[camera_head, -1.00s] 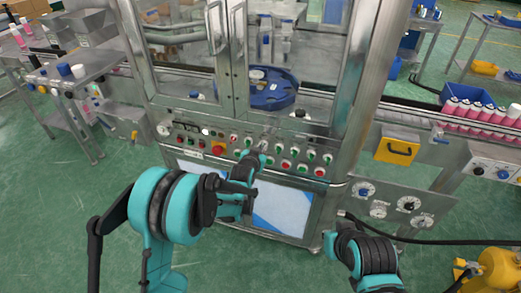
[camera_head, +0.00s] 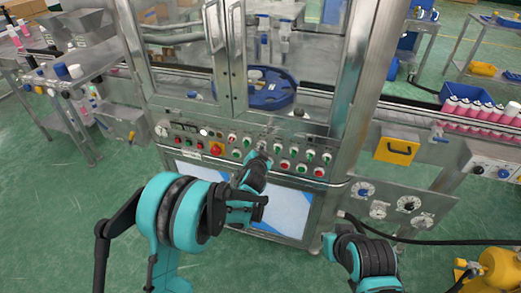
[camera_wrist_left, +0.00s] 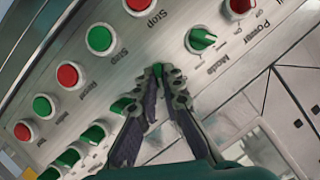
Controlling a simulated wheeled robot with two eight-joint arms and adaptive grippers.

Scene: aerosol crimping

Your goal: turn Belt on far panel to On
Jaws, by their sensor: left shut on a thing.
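The machine's control panel (camera_head: 180,134) carries rows of red and green buttons and green switch knobs. My left gripper (camera_head: 264,158) is at the middle of this panel. In the left wrist view its fingers (camera_wrist_left: 160,76) are closed together on a green switch knob (camera_wrist_left: 158,69), which they mostly cover. That knob's label is hidden, so I cannot tell whether it is Belt or how it is set. A green knob marked Mode (camera_wrist_left: 201,40) is beside it, apart from the fingers. My right arm shows at the lower right, but its gripper is not visible.
Glass doors and a blue round table (camera_head: 268,96) are above the panel. A screen (camera_head: 285,210) is below. A side panel with dials (camera_head: 408,204) and a dark hose are at right.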

